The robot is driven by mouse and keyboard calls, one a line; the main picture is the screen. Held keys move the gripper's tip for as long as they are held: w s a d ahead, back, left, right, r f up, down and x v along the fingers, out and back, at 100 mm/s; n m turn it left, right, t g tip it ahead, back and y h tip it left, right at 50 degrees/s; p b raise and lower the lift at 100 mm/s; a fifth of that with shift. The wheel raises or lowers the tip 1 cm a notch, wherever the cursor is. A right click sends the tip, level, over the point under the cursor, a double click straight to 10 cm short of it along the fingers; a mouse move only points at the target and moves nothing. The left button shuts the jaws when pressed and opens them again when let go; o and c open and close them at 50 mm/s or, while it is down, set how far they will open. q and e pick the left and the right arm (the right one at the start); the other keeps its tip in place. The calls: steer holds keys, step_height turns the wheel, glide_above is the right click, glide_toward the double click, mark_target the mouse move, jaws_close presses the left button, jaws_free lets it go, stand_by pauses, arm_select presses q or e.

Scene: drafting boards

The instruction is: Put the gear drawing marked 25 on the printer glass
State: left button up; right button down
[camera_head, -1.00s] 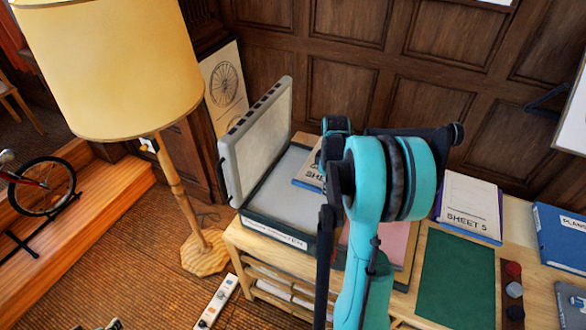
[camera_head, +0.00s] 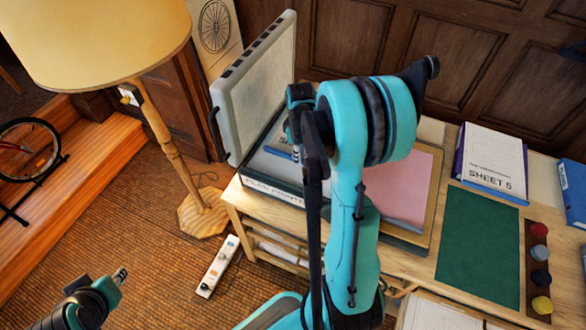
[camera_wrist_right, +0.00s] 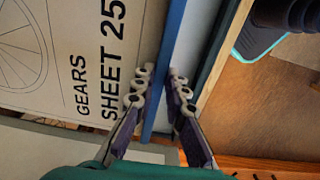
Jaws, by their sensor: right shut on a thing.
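The plan printer (camera_head: 272,192) stands on the left end of the table with its lid (camera_head: 262,85) raised. Its grey glass (camera_head: 264,168) is partly covered by my right arm. My right gripper (camera_wrist_right: 160,92) is shut on the blue edge of the gear drawing (camera_wrist_right: 75,25), which reads GEARS SHEET 25 in the right wrist view. In the head view only a blue sliver of the drawing (camera_head: 281,153) shows, over the glass. I cannot tell whether it touches the glass. My left gripper (camera_head: 120,275) is at the lower left, away from the table; its jaws are unclear.
A pink sheet (camera_head: 398,185) lies right of the printer. Sheet 5 (camera_head: 492,160), a green mat (camera_head: 480,245) and a rack of coloured knobs (camera_head: 538,260) are farther right. A lamp (camera_head: 165,135) and a power strip (camera_head: 218,265) stand left of the table.

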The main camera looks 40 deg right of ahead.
mark_target(292, 175)
steer(key=shift+w+a+f, duration=0.15)
steer(key=shift+a+f, duration=0.3)
steer(key=shift+a, duration=0.2)
steer(key=shift+w+a+f, duration=0.1)
steer(key=shift+a+f, duration=0.35)
steer(key=shift+a, duration=0.15)
steer(key=shift+f+b, duration=0.9)
steer(key=shift+f, duration=1.1)
steer(key=shift+f, duration=0.1)
steer(key=c, duration=1.6)
jaws_free()
steer(key=shift+o, duration=0.2)
